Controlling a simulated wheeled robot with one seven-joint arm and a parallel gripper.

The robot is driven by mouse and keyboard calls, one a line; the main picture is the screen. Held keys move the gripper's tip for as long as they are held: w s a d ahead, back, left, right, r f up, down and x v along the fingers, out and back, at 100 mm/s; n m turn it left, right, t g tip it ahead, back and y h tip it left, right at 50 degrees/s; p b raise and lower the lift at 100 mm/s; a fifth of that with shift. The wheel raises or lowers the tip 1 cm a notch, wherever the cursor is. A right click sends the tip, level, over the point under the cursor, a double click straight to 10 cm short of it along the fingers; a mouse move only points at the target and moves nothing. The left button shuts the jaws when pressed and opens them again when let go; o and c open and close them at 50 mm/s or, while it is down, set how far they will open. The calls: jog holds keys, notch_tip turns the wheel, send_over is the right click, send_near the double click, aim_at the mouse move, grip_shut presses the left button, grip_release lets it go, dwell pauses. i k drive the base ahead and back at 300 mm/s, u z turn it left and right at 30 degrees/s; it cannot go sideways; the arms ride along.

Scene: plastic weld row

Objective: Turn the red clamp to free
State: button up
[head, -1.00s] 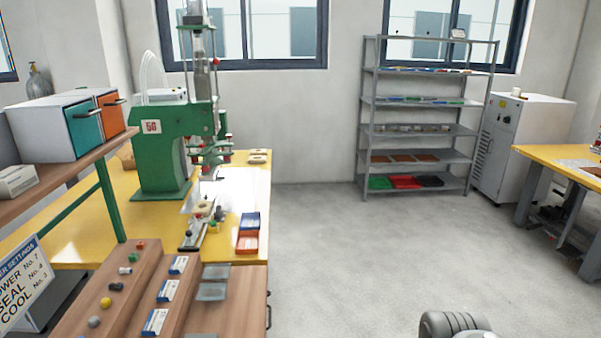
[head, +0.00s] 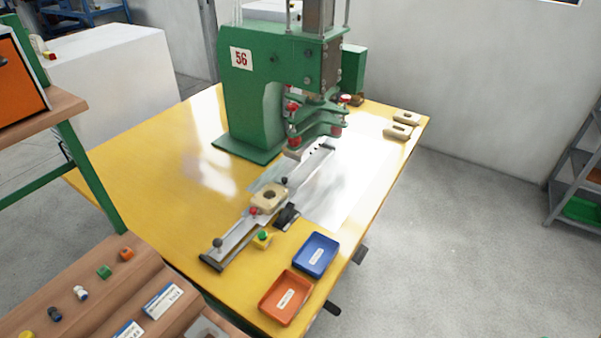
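A small red piece (head: 254,211) sits at the near side of a beige block (head: 268,198) with a dark round hole, on the metal slide rail (head: 234,238). It may be the red clamp, but it is too small to tell how it is turned. Several red knobs (head: 294,141) also show around the head of the green press (head: 247,95), which is marked 56. The rail runs from under the press head toward the front of the yellow table. My gripper is not in view.
A blue tray (head: 315,256) and an orange tray (head: 285,298) lie at the table's front right. A yellow-and-green button (head: 262,239) is beside the rail. A wooden stepped rack (head: 84,316) stands at the lower left. The floor at the right (head: 460,240) is clear.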

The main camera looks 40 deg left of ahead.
aim_at(254, 212)
jog(key=i, duration=2.35)
jog(key=u, duration=4.65)
jog(key=i, duration=1)
jog(key=u, duration=0.05)
